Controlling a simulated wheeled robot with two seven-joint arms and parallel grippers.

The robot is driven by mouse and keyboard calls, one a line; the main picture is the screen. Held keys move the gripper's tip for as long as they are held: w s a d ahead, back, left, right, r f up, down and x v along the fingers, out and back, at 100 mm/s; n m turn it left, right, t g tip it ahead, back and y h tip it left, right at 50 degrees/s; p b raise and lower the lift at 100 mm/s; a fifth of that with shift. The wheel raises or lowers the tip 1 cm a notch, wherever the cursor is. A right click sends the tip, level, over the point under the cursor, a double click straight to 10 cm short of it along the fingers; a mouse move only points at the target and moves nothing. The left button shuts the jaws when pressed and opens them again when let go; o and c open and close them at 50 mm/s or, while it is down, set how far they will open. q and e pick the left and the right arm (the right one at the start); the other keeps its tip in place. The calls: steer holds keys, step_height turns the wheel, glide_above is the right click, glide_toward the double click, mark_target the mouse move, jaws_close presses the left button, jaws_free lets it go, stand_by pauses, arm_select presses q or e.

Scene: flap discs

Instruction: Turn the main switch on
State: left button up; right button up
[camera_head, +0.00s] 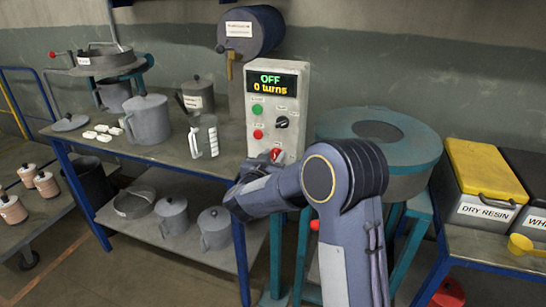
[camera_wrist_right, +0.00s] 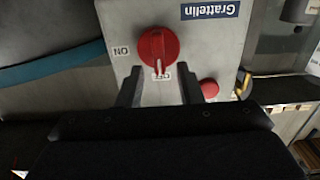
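The control box (camera_head: 277,108) stands at the right end of the workbench, its display (camera_head: 273,83) reading "OFF" and "0 turns". The main switch (camera_head: 277,154) is a red rotary knob low on its front, partly hidden by my right gripper (camera_head: 269,160). In the right wrist view, the red switch (camera_wrist_right: 158,47) has its white pointer mark toward the upside-down OFF label; an ON label is at left. My right gripper (camera_wrist_right: 159,69) is open, its fingers apart just below the knob, with nothing between them. My left gripper is not in view.
A red round button (camera_wrist_right: 209,88) is close beside the right finger in the wrist view. The box also has a green button (camera_head: 257,109), a red button (camera_head: 258,134) and a black knob (camera_head: 282,122). A clear jug (camera_head: 204,137) stands left; a teal round machine (camera_head: 400,150) stands right.

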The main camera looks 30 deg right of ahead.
steer(key=shift+w+d, duration=0.1)
jaws_close()
stand_by(0.3)
steer(key=shift+s+d+f+m+b, duration=0.25)
steer(key=shift+f+m+b, duration=0.1)
steer(key=shift+m+b, duration=2.55)
steer(key=shift+s+d+f+m+b, duration=0.2)
steer(key=shift+s+f+m+b, duration=0.15)
steer(key=shift+m+b, duration=2.55)
steer(key=shift+s+d+f+m+b, duration=0.2)
steer(key=shift+f+m+b, duration=0.2)
steer(key=shift+m+b, duration=2.45)
steer(key=shift+m, duration=0.35)
